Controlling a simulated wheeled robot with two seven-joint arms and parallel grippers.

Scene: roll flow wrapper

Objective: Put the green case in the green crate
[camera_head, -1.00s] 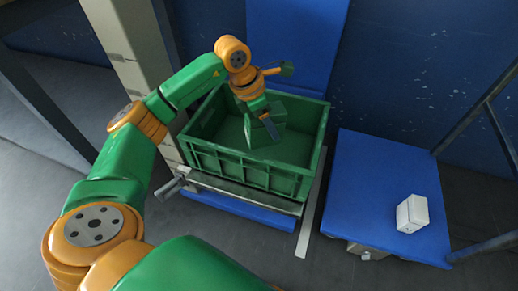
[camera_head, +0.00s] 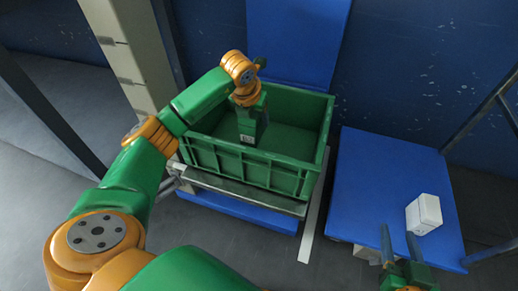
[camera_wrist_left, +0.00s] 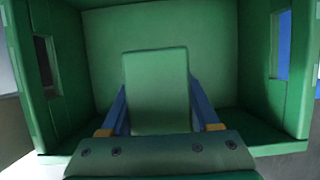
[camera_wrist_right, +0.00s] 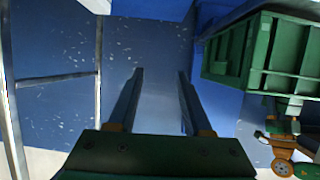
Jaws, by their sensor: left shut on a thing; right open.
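The green crate (camera_head: 240,170) stands open in the middle of the head view, and its inside fills much of the left wrist view (camera_wrist_left: 110,25). My left gripper (camera_wrist_left: 158,98) is shut on the green case (camera_wrist_left: 157,85), with one blue finger along each side. In the head view the case (camera_head: 252,130) is within the crate's outline, near its left front part; whether it touches the floor cannot be told. My right gripper (camera_head: 400,236) is open and empty at the lower right. Its two fingers also show apart in the right wrist view (camera_wrist_right: 160,80).
A blue platform (camera_head: 375,170) stands to the right of the crate, with a white box (camera_head: 424,213) on it near my right gripper. The crate rests on a stand with a metal front edge (camera_head: 245,195). A beige column (camera_head: 125,50) rises at the left, and a blue wall is behind.

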